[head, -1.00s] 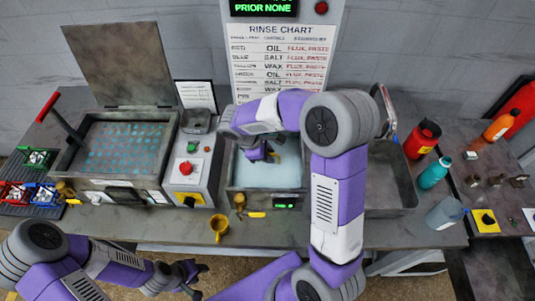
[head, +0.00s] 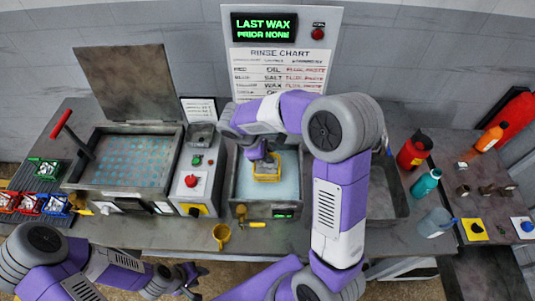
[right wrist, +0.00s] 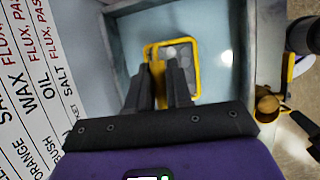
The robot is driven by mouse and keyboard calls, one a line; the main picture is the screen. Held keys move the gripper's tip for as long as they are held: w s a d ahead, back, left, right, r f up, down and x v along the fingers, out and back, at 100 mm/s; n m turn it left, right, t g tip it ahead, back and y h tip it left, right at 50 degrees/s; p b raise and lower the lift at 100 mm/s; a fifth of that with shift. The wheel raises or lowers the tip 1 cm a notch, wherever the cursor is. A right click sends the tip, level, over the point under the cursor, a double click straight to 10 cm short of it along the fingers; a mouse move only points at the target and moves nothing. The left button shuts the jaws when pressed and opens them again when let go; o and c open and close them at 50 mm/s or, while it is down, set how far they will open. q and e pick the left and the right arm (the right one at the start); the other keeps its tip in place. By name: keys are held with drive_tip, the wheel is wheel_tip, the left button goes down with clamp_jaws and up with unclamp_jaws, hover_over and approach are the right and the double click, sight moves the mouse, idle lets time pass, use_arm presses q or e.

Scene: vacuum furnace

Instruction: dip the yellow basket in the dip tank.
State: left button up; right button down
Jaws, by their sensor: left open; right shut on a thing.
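The yellow basket (head: 267,171) is in the dip tank (head: 236,190), over or in its pale blue liquid; how deep it sits I cannot tell. My right gripper (head: 262,157) reaches down into the tank from above and is shut on the basket. In the right wrist view the basket's yellow frame (right wrist: 196,84) shows between and beyond the dark fingers (right wrist: 160,75), within the tank walls. My left gripper (head: 192,276) is open and empty, low in front of the bench, away from the tank.
A control box (head: 192,180) is left of the tank, a grey basin (head: 398,205) right. Red, green and blue baskets (head: 30,203) sit far left.

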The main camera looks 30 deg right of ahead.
drive_tip(key=shift+r+p, duration=2.2)
drive_tip(key=shift+r, duration=0.9)
drive_tip(key=shift+f, duration=0.15)
